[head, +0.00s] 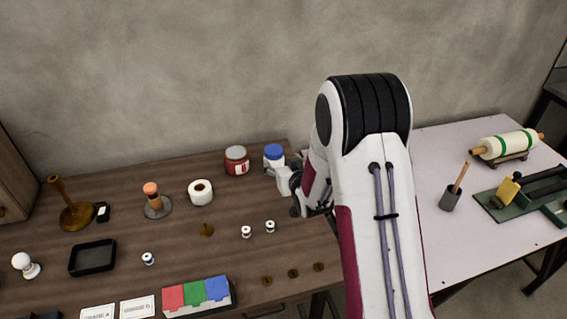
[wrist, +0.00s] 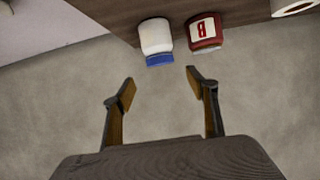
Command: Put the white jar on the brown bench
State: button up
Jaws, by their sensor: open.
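The white jar (wrist: 155,38) with a blue lid stands near the back right of the brown bench. In the head view its blue lid (head: 274,152) shows, with part of its white body beside my gripper. My gripper (wrist: 161,88) is open and empty, its two fingers apart, and the jar lies just beyond the fingertips in the wrist view. The brown bench (head: 110,205) fills the left and middle of the head view. My arm hides part of the bench's right end, and the fingertips are hard to make out in the head view.
A red jar (head: 236,163) with a grey lid stands close to the left of the white jar. A white tape roll (head: 201,192) is farther left. Small spools and brass pieces lie nearer the front. A pale table (head: 480,230) stands at the right. The wall is behind.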

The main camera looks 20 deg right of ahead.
jog(key=s+a+r+g, duration=0.2)
jog(key=s+r+g, duration=0.2)
jog(key=s+r, duration=1.15)
jog(key=s+a+r+g, duration=0.1)
jog(key=s+g, duration=0.1)
jog(key=s, duration=1.2)
jog(key=s+a+r+g, duration=0.1)
jog(key=s+r+g, duration=0.1)
jog(key=s, duration=1.3)
jog(key=shift+a, duration=0.25)
